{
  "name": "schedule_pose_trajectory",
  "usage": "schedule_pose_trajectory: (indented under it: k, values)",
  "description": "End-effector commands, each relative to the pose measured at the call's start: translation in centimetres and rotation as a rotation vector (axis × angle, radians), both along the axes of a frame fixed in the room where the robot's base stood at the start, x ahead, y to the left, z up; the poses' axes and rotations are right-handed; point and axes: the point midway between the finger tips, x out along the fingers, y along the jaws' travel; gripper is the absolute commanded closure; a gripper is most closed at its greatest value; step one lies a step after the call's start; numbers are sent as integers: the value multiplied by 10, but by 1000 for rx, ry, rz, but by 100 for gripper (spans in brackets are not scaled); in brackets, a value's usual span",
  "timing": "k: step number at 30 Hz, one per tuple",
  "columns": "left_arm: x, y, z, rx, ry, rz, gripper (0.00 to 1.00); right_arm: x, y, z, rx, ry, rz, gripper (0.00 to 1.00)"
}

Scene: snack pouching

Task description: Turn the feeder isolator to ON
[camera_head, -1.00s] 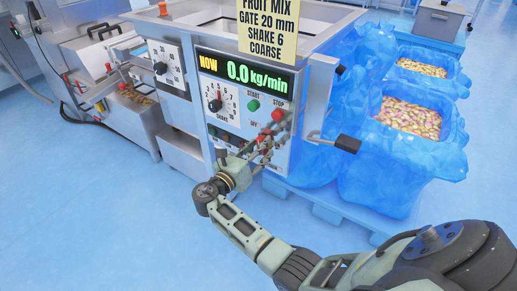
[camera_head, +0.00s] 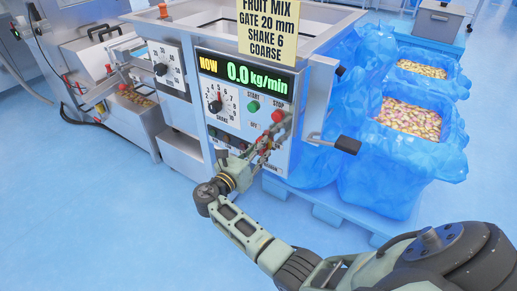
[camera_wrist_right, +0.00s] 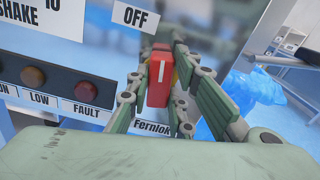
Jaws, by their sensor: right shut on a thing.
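The feeder isolator is a red handle (camera_wrist_right: 160,78) with a white line, on the feeder's front panel. In the right wrist view it stands nearly upright, below the OFF label (camera_wrist_right: 136,17). My right gripper (camera_wrist_right: 160,90) is shut on it, with a finger on each side. In the head view my right gripper (camera_head: 264,146) is at the lower right of the panel, below the red STOP button (camera_head: 277,116), and hides most of the isolator. No ON label for the isolator is readable. My left gripper is not in view.
The display (camera_head: 245,74) reads 0.0 kg/min. The green START button (camera_head: 253,106) and SHAKE dial (camera_head: 215,106) are left of my gripper. A black-gripped lever (camera_head: 347,144) sticks out to the right. Blue-lined bins (camera_head: 370,178) stand beyond it.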

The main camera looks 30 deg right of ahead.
Motion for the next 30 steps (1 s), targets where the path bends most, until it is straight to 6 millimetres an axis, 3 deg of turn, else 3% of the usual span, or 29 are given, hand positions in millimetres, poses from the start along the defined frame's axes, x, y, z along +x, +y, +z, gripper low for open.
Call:
schedule_pose_trajectory:
  k: [8,18,30]
  values:
    - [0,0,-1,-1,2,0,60,-1,0,0,40,-96,1,100]
    - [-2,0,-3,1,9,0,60,-2,-1,-1,153,-365,0,100]
    - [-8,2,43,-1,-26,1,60,-4,-1,-3,296,-714,0,100]
